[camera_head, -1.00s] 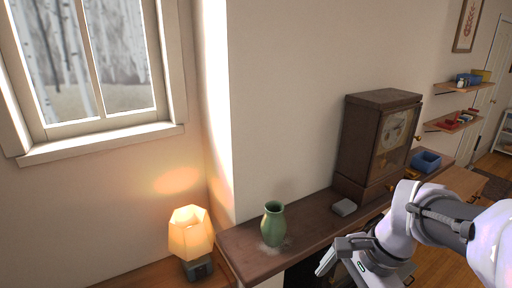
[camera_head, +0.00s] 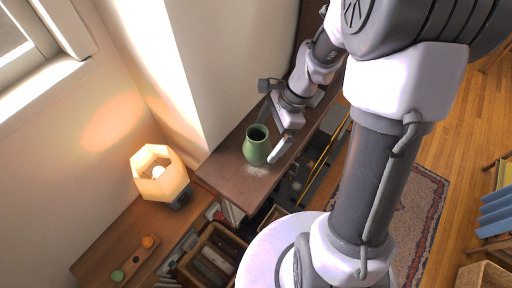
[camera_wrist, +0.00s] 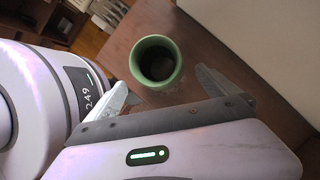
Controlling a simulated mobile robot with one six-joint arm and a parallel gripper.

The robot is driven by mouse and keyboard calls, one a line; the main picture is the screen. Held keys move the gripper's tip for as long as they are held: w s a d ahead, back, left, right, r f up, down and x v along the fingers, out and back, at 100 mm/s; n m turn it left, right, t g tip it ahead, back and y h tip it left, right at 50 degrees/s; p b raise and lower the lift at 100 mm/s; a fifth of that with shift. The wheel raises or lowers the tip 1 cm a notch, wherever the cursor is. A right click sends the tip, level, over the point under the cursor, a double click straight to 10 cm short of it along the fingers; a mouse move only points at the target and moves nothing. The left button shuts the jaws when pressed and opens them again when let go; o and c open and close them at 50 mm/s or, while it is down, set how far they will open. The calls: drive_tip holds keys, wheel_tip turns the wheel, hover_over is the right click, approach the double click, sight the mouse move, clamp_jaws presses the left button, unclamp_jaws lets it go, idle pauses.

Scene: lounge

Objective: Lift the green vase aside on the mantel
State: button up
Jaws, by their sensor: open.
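The green vase (camera_head: 257,145) stands upright on the dark wooden mantel (camera_head: 221,168), near its left end. A pale dusty patch lies on the wood beside it. My gripper (camera_head: 272,130) is open at the vase, with one finger on the wall side and one on the room side. In the wrist view the vase (camera_wrist: 156,62) shows its open mouth ahead of and between the spread fingers of my gripper (camera_wrist: 166,88). I cannot tell whether either finger touches it.
A lit lamp (camera_head: 160,174) stands on a lower wooden cabinet (camera_head: 100,262) left of the mantel. The wall rises close behind the vase. An open basket (camera_head: 212,255) and shelf items sit below. A patterned rug (camera_head: 428,200) covers some floor at right.

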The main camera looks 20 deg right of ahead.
drive_tip(key=x, duration=0.5)
drive_tip(key=shift+w+a+f, duration=0.15)
drive_tip(key=shift+w+a, duration=0.1)
drive_tip(key=shift+a, duration=0.25)
drive_tip(key=shift+s, duration=0.15)
drive_tip(key=shift+c, duration=0.7)
drive_tip(key=c, duration=1.8)
